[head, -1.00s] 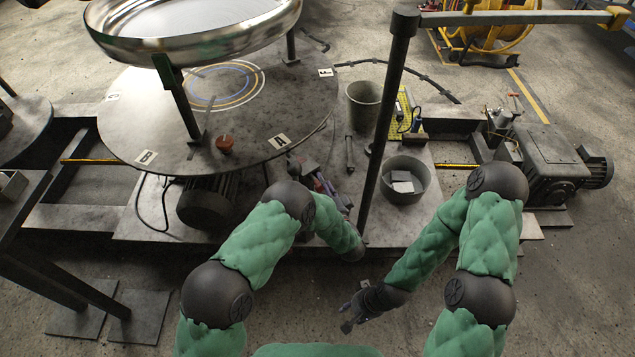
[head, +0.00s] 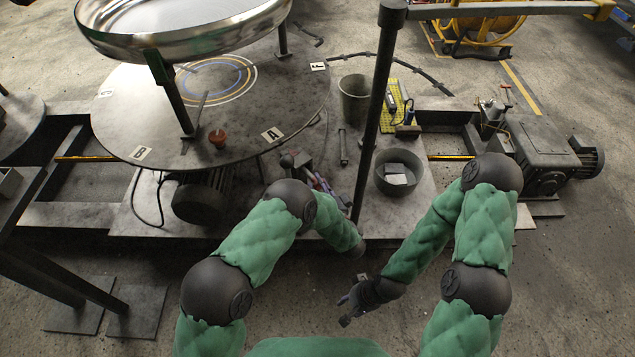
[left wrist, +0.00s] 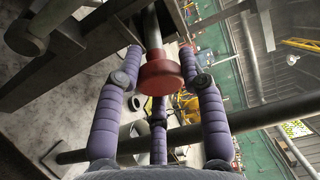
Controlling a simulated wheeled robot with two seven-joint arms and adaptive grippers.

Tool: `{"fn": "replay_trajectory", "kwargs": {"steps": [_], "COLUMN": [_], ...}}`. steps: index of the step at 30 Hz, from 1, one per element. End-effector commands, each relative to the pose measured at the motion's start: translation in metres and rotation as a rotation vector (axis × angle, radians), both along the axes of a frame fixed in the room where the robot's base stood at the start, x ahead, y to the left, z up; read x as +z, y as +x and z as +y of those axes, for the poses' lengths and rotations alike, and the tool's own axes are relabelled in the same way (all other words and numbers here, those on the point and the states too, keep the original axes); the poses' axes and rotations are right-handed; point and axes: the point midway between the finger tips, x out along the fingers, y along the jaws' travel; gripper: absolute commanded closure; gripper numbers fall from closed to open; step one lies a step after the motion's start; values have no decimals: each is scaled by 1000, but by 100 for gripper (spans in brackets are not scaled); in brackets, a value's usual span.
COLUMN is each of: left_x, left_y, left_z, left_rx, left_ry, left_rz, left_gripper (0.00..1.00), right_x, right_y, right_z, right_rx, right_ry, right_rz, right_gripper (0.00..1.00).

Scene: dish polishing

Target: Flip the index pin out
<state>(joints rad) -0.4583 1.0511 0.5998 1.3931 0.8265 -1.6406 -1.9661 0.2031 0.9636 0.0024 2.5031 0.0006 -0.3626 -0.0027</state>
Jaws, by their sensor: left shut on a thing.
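A red knob (left wrist: 160,74) on a pale metal rod sits between the purple fingers of my left gripper (left wrist: 160,84) in the left wrist view; it looks like the index pin's handle. The fingers are closed around it. In the head view my left gripper (head: 318,184) is low at the front edge of the round turntable (head: 120,110), below label A, and my arm partly hides it. The knob cannot be made out there. My right gripper (head: 350,300) hangs empty over the floor at lower centre, its fingers apart.
A dark upright post (head: 376,120) stands just right of my left gripper. A grey bucket (head: 398,174) with pale blocks and a taller bin (head: 354,98) stand beyond it. A small red-brown knob (head: 217,138) stands on the turntable. A shiny bowl (head: 180,38) overhangs the turntable.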

Motion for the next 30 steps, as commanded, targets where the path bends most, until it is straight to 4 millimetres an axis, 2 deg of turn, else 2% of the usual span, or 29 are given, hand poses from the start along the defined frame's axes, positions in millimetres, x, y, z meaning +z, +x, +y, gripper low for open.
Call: {"fn": "replay_trajectory", "kwargs": {"steps": [3,4,6,16,20,30], "left_x": [-2,-2,-2,-1,7,61], "left_y": [-1,-1,-1,0,0,0], "left_z": [-4,-4,-3,-2,-2,-3], "left_rx": [-12,-12,-11,-7,-7,-8], "left_ry": [1,1,1,1,0,-1], "left_rz": [5,5,5,3,2,0], "left_gripper": [100,55,37,37,37,37], "right_x": [0,0,0,0,0,0], "right_y": [0,0,0,0,0,0], "right_z": [0,0,0,0,0,0], "right_rx": [1,1,1,0,0,0], "right_ry": [0,0,0,0,0,0], "right_rz": [0,0,0,0,0,0], "right_gripper": [60,60,60,60,60,60]}}
